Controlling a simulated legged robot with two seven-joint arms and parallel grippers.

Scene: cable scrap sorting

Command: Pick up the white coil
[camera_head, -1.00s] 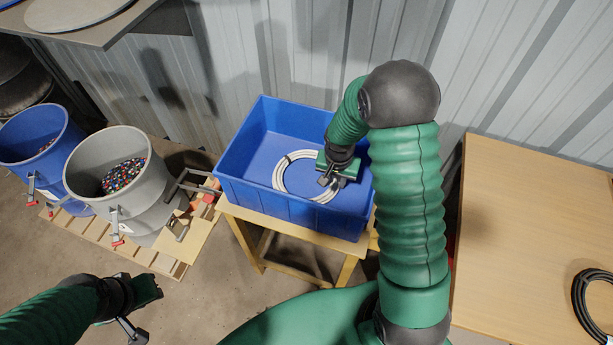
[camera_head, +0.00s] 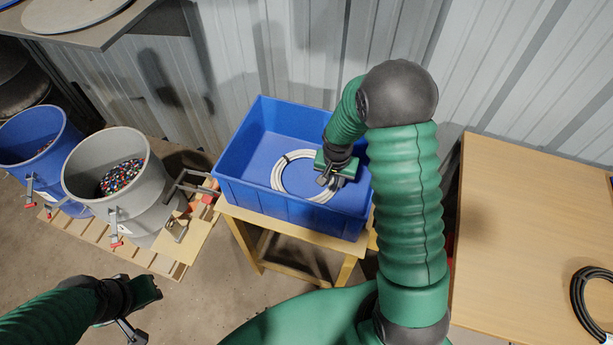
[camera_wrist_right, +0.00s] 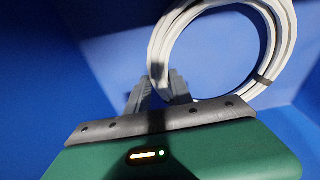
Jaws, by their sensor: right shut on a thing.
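The white coil (camera_head: 281,176) lies inside the blue crate (camera_head: 300,210), with dark ties around it. It also shows in the right wrist view (camera_wrist_right: 277,40), where its left side runs down to the fingers. My right gripper (camera_head: 326,182) is inside the crate at the coil's right side; in the wrist view its fingers (camera_wrist_right: 160,90) are shut on the coil's strands. Part of the coil is hidden by my gripper. My left gripper (camera_head: 148,312) is low at the left, far from the crate, and its fingers are too unclear to tell open from shut.
The crate stands on a wooden stand (camera_head: 290,228). A grey drum (camera_head: 85,180) with coloured granules and a blue drum (camera_head: 30,160) stand on a pallet at left. A wooden table (camera_head: 530,220) at right holds a black coil (camera_head: 580,300). A corrugated wall rises behind the crate.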

